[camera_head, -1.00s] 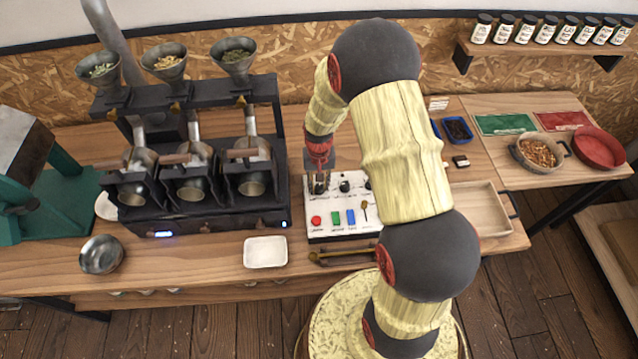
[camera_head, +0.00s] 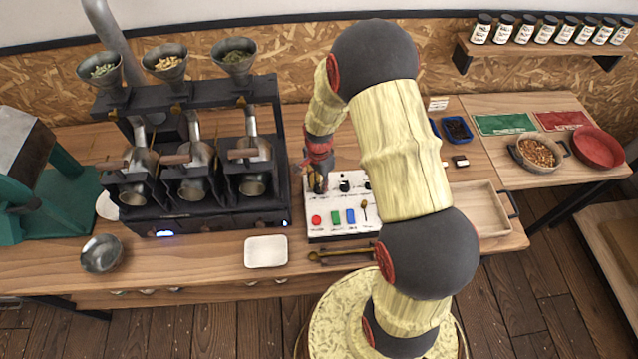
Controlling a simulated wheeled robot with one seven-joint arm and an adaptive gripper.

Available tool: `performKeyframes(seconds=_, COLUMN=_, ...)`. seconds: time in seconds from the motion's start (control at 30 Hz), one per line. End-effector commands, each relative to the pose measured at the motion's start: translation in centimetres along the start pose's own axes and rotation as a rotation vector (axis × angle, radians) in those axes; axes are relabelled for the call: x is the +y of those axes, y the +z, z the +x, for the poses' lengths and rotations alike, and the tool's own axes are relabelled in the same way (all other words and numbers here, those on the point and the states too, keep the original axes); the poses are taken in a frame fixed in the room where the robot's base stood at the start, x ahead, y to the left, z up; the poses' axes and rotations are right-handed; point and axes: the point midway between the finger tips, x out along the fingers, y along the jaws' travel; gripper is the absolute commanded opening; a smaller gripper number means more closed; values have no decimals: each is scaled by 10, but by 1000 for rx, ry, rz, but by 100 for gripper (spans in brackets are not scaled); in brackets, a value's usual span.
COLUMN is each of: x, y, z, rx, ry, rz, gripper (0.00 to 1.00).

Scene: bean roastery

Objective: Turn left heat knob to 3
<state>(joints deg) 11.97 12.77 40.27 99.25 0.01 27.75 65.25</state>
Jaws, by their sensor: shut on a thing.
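A white control panel (camera_head: 344,224) stands on the wooden bench, right of the roaster. It has a row of dark knobs at the back and red, green and blue buttons with a small lever in front. The middle knob (camera_head: 344,187) shows clear of my gripper. My gripper (camera_head: 318,186) points down over the left heat knob at the panel's back left and is shut on it. The fingers hide most of this knob, so its setting cannot be read. My arm covers the panel's right edge.
The three-barrel roaster (camera_head: 195,215) stands close to the left of the panel. A white dish (camera_head: 265,251) and a brass scoop (camera_head: 340,254) lie in front. A wooden tray (camera_head: 478,209) is to the right. A metal bowl (camera_head: 102,254) sits at the front left.

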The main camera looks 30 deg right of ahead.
Motion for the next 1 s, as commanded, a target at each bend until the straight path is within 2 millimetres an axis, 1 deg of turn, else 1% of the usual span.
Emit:
performKeyframes(seconds=0.2, x=-1, y=0, z=0, rx=1, ry=-2, rz=134, gripper=0)
performKeyframes(seconds=0.4, x=-1, y=0, z=0, rx=1, ry=-2, rz=207, gripper=0)
performKeyframes(seconds=0.6, x=-1, y=0, z=0, rx=1, ry=-2, rz=238, gripper=0)
performKeyframes(seconds=1.0, x=-1, y=0, z=0, rx=1, ry=-3, rz=243, gripper=0)
